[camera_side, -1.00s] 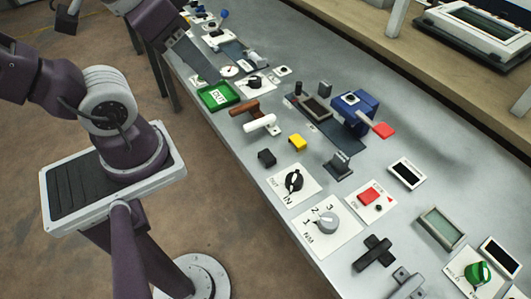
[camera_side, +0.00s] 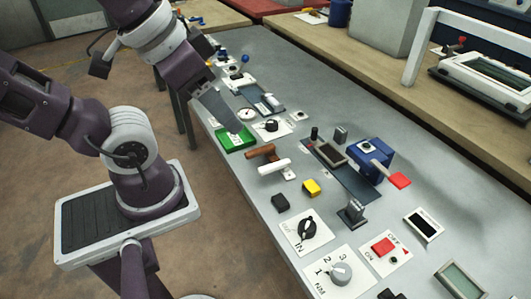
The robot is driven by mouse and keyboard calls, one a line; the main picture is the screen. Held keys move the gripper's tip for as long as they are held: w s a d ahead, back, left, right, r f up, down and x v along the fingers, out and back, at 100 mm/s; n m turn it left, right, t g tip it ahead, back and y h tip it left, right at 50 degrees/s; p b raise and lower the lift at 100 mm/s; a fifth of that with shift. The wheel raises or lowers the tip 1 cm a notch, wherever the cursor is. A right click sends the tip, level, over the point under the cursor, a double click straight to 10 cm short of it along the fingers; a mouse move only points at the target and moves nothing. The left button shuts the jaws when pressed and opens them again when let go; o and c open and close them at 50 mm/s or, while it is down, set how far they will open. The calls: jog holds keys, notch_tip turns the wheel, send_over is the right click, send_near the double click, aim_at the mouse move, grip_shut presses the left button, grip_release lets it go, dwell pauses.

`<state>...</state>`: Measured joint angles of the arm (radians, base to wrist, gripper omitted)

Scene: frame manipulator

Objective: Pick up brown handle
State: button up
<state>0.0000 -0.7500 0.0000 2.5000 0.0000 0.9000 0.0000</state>
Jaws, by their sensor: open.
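The brown handle (camera_side: 262,153) is a T-shaped lever on the grey table, just behind a similar white handle (camera_side: 274,167). It is in plain view and nothing holds it. My gripper (camera_side: 232,124) comes down from the upper left, seen side-on as a dark grey tapered shape. Its tip is up and to the left of the brown handle, apart from it, and overlaps the green tray in the picture. The jaws are open and empty, though the gap between the fingers is not clear from this side.
The green tray (camera_side: 228,142) lies beyond the brown handle. A black block (camera_side: 280,203), a yellow block (camera_side: 311,187) and a black rotary switch (camera_side: 308,228) stand nearer. A blue box with a red lever (camera_side: 400,180) stands to the right.

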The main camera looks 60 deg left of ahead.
jog(key=o, duration=0.9)
jog(key=n+g, duration=0.6)
jog(key=n, duration=1.2)
send_over(260, 149)
jog(key=f, duration=2.2)
jog(key=shift+w+f, duration=0.2)
jog(key=shift+w, duration=0.05)
jog(key=f, duration=0.7)
jog(key=shift+s+f, duration=0.2)
